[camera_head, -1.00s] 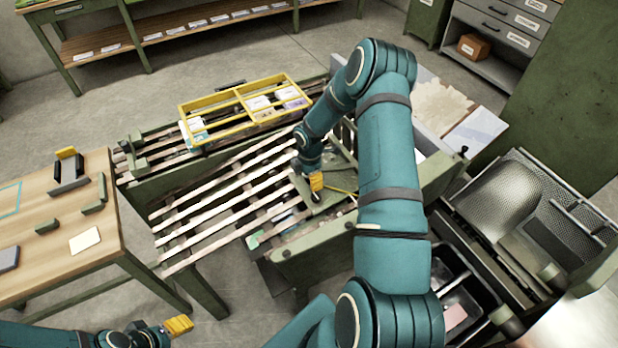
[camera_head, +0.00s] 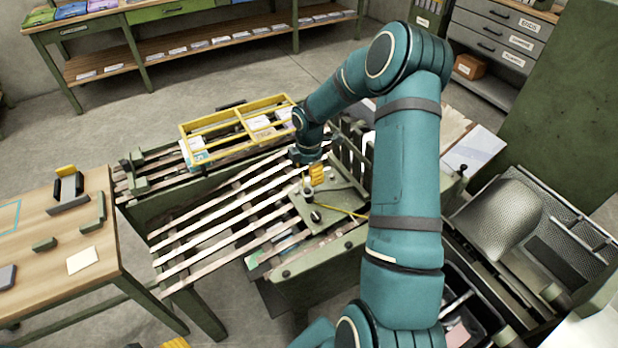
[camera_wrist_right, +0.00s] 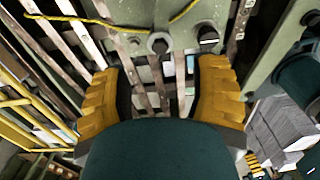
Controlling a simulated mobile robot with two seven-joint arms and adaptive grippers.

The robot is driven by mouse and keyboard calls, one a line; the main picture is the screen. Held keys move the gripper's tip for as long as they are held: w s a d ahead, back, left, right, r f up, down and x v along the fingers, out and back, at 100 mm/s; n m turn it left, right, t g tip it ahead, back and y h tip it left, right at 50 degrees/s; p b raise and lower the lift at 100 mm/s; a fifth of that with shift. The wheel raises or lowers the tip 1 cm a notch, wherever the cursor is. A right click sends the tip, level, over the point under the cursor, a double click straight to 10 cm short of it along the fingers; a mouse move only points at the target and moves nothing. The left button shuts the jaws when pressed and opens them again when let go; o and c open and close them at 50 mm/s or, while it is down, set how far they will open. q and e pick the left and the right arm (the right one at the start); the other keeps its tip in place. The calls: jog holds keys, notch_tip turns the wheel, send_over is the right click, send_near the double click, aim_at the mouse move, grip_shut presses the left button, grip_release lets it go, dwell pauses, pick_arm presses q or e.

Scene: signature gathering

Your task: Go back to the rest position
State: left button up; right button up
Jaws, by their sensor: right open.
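My right gripper (camera_head: 317,174) has yellow fingers and hangs over the green plate (camera_head: 328,206) on the slatted machine bed. In the right wrist view its two fingers (camera_wrist_right: 160,95) stand wide apart with nothing between them. Slats and a round bolt head (camera_wrist_right: 160,43) show beyond the fingers. My left gripper (camera_head: 175,343) shows only as a yellow tip at the bottom edge of the head view. Its jaws cannot be made out.
A wooden table (camera_head: 45,265) with small green blocks stands at left. A long bench (camera_head: 200,47) is at the back.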

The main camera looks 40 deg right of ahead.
dwell(0.5)
jog(key=s+a+f+m+t+y, duration=0.1)
jog(key=a+f+m+y, duration=0.15)
jog(key=a, duration=0.75)
jog(key=s+a+f+m+y, duration=0.1)
jog(key=a+f+m, duration=0.3)
jog(key=a, duration=0.7)
jog(key=s+a+f+m, duration=0.3)
jog(key=s+a+m, duration=0.7)
jog(key=s+a, duration=0.3)
jog(key=shift+a+t, duration=0.2)
jog(key=shift+t, duration=0.1)
jog(key=shift+w+m+y, duration=0.1)
jog(key=shift+m+y, duration=0.15)
jog(key=shift+c, duration=1.2)
jog(key=shift+d, duration=0.15)
